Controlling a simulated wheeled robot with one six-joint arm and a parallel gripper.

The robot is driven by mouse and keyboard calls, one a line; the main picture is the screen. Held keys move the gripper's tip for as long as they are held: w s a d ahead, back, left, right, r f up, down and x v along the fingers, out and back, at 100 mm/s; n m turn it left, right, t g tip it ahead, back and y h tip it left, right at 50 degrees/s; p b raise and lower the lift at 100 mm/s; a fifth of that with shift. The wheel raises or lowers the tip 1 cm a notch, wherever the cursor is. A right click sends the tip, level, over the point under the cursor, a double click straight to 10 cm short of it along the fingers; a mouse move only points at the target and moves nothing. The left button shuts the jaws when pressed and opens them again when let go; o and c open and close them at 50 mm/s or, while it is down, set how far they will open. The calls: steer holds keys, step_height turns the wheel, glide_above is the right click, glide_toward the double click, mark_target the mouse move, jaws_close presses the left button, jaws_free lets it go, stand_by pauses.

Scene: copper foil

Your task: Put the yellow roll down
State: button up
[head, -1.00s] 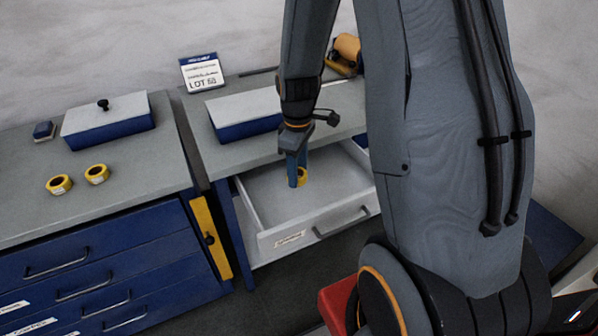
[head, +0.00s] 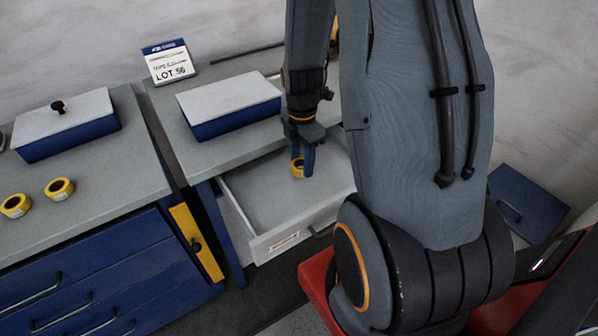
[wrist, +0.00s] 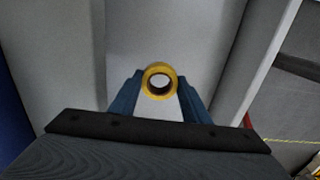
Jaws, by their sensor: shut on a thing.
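My gripper (head: 303,160) points down into the open white drawer (head: 262,203) below the right worktop. It is shut on a yellow roll (head: 297,168), held between its blue fingers. In the wrist view the yellow roll (wrist: 159,67) sits at the fingertips with its hole facing the camera, over the pale drawer floor. I cannot tell whether the roll touches the drawer floor. Two more yellow rolls, one at the far left (head: 16,206) and one beside it (head: 59,189), lie on the left worktop.
A white-lidded blue box (head: 228,103) and a LOT sign (head: 169,62) stand on the right worktop. Another lidded box (head: 66,125) stands on the left worktop. A yellow bar (head: 196,242) is at the left cabinet's side. The drawer's visible floor looks empty.

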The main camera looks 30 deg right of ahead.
mark_target(301, 183)
steer(key=shift+f+p, duration=0.3)
steer(key=shift+f, duration=2.35)
steer(key=shift+f, duration=0.1)
steer(key=o, duration=1)
steer(key=shift+o, duration=0.2)
step_height(301, 183, up, 11)
steer(key=b, duration=0.2)
steer(key=s+a+r+m, duration=0.3)
steer(key=a+m, duration=0.3)
steer(key=m, duration=0.3)
steer(key=s+a+r+m, duration=0.3)
steer(key=s+a+m, duration=0.1)
steer(key=a+m, duration=0.3)
steer(key=shift+s+m+t, duration=0.4)
steer(key=shift+m, duration=0.8)
